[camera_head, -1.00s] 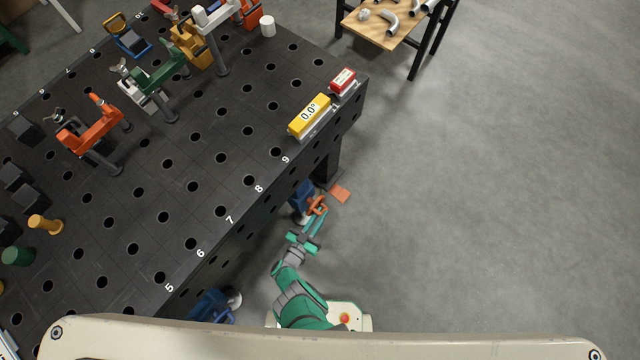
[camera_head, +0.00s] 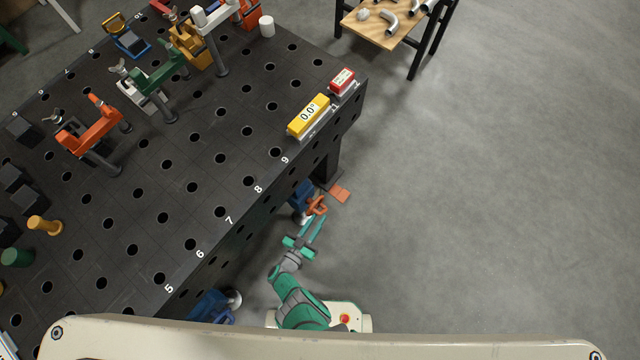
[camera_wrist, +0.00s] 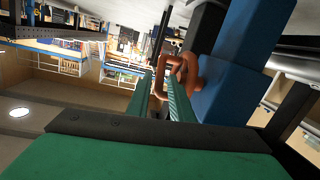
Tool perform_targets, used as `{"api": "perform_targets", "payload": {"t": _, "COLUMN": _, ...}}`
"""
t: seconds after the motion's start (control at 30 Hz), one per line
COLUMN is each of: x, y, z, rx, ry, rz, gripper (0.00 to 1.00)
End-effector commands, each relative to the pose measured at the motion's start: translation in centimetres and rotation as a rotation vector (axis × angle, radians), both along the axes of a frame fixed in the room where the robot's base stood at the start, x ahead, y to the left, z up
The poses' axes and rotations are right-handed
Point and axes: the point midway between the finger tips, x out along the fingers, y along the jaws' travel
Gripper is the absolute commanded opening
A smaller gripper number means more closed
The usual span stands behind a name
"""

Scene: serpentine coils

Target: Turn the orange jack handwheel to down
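The orange handwheel (camera_head: 317,206) sits on the blue jack (camera_head: 301,195) at the table's lower edge, near the table leg. In the wrist view the handwheel (camera_wrist: 188,68) is a looped orange rim just beyond my fingertips, with the blue jack body (camera_wrist: 240,62) to its right. My gripper (camera_head: 315,219) reaches toward the wheel from below in the head view. Its two green fingers are apart, and they also show in the wrist view (camera_wrist: 162,78). Part of the rim appears between and behind the fingertips. I cannot tell whether they touch it.
The black perforated table (camera_head: 235,165) stands over the jack at left, with clamps and a yellow level display (camera_head: 309,115) on top. Another blue jack (camera_head: 212,304) is near my base. An orange plate (camera_head: 340,194) lies by the table leg. The floor at right is clear.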

Motion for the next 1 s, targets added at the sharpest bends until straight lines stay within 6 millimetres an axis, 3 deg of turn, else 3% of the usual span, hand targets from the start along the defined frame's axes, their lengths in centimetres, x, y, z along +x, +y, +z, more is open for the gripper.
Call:
{"api": "perform_targets", "payload": {"t": 0.2, "x": -3.7, "y": 2.2, "z": 0.4, "rx": 0.002, "ry": 0.001, "rz": 0.007, "gripper": 0.20}}
{"api": "perform_targets", "payload": {"t": 0.43, "x": -6.5, "y": 3.6, "z": 0.8, "rx": 0.001, "ry": 0.000, "rz": 0.001, "gripper": 0.20}}
{"api": "perform_targets", "payload": {"t": 1.0, "x": -8.0, "y": 3.8, "z": 0.4, "rx": 0.002, "ry": 0.026, "rz": -0.014, "gripper": 0.20}}
